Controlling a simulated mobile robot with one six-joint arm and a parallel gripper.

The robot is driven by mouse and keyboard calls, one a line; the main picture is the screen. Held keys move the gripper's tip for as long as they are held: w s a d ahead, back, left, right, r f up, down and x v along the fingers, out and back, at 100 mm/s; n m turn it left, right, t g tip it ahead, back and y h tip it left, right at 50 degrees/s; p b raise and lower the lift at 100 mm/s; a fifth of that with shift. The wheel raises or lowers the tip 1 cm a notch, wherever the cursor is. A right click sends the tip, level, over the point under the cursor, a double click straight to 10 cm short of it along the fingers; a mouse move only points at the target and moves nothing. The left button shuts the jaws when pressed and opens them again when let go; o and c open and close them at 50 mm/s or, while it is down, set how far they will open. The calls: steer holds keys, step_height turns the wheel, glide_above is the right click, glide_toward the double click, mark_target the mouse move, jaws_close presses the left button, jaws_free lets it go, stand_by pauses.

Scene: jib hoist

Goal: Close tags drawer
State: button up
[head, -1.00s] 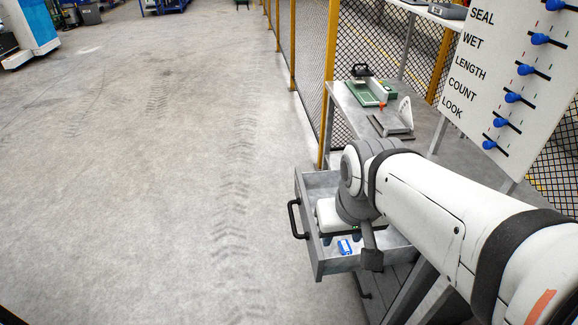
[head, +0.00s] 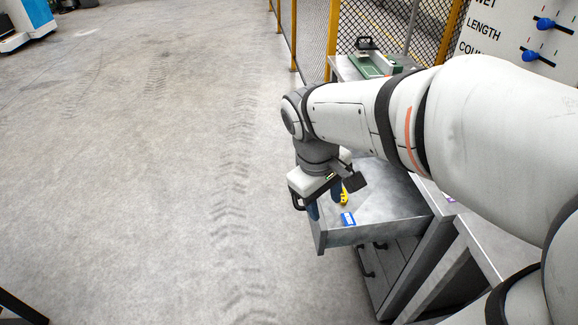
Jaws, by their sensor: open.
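A grey metal drawer (head: 390,208) is pulled well out from the bench, over the floor. One finger seems to be outside the front panel near the handle and the other over the inside. Whether they touch the drawer cannot be told. Inside lie a small blue and white item (head: 348,219) and a yellow item (head: 344,196), partly hidden by the gripper.
Closed drawers with black handles (head: 366,262) sit below. A bench top with a green fixture (head: 375,66), a mesh fence with yellow posts (head: 333,40) and a white board with blue sliders (head: 545,23) stand beyond.

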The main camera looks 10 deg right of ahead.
steer(key=w+a+f+n+h+b, duration=0.1)
steer(key=w+f+n+b, duration=0.1)
steer(key=f, duration=0.1)
steer(key=w+a+f+n+h+b, duration=0.1)
steer(key=w+a+f+n+b, duration=0.1)
steer(key=f, duration=0.2)
steer(key=w+a+f+n+g+h+b, duration=0.1)
steer(key=w+a+f+n+b, duration=0.1)
steer(key=f+b, duration=0.1)
steer(key=shift+w+a+f+h, duration=0.1)
steer(key=shift+a+f+h, duration=0.1)
steer(key=shift+f+h, duration=0.15)
steer(key=c, duration=0.4)
steer(key=w+a+f+n+h+b, duration=0.1)
steer(key=a+f+n+b, duration=0.1)
steer(key=w+a+f+n+h+b, duration=0.1)
steer(key=w+a+f+n, duration=0.1)
steer(key=w+a+f+n+h+b, duration=0.1)
steer(key=a+f+b, duration=0.1)
steer(key=a, duration=0.1)
steer(key=shift+w+f+n+t+h+b, duration=0.2)
steer(key=shift+f+n+t+h+b, duration=0.1)
steer(key=shift+f+n, duration=0.1)
jaws_close()
steer(key=b, duration=0.4)
glide_toward(315, 233)
steer(key=x, duration=0.5)
steer(key=shift+s+f, duration=0.1)
steer(key=shift+f, duration=0.3)
steer(key=shift+d, duration=0.3)
